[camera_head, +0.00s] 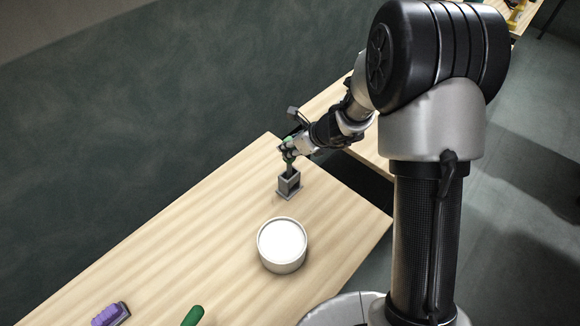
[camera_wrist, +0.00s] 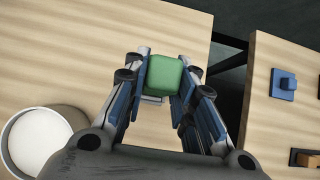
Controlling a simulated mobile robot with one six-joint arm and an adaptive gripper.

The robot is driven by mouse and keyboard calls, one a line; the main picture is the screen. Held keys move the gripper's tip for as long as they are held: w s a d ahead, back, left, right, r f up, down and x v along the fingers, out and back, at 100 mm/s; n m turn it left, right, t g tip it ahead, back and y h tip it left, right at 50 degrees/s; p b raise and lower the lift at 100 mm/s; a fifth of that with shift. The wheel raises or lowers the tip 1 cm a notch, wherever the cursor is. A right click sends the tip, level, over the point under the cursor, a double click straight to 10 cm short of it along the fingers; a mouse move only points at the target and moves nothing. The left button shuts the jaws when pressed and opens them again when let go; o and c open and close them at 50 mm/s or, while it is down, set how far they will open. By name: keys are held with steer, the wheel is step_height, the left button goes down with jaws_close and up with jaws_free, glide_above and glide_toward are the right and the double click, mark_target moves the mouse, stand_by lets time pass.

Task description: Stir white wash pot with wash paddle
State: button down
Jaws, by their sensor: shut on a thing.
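The white wash pot (camera_head: 282,246) stands upright on the wooden table, filled with white up near its rim. It also shows in the wrist view (camera_wrist: 38,142) at the lower left. My gripper (camera_head: 289,149) is shut on the green handle of the wash paddle (camera_wrist: 164,76). In the head view the paddle's dark lower part goes down into a small grey holder (camera_head: 288,185) on the table, behind the pot. The paddle's lower end is hidden inside the holder. My gripper is apart from the pot.
A purple-topped brush or block (camera_head: 110,315) and another green handle (camera_head: 193,316) lie at the front of the table (camera_head: 190,235). A dark gap separates a second table (camera_wrist: 262,110), which bears a blue piece (camera_wrist: 284,84) and a brown block (camera_wrist: 308,160).

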mark_target(287, 138)
steer(key=shift+r, duration=0.2)
steer(key=shift+r+p, duration=0.8)
stand_by(0.3)
steer(key=shift+r+p, duration=0.75)
steer(key=shift+r, duration=0.4)
steer(key=shift+r+p, duration=0.8)
steer(key=shift+r, duration=0.1)
stand_by(0.6)
steer(key=shift+r+p, duration=1.4)
steer(key=shift+r, duration=0.45)
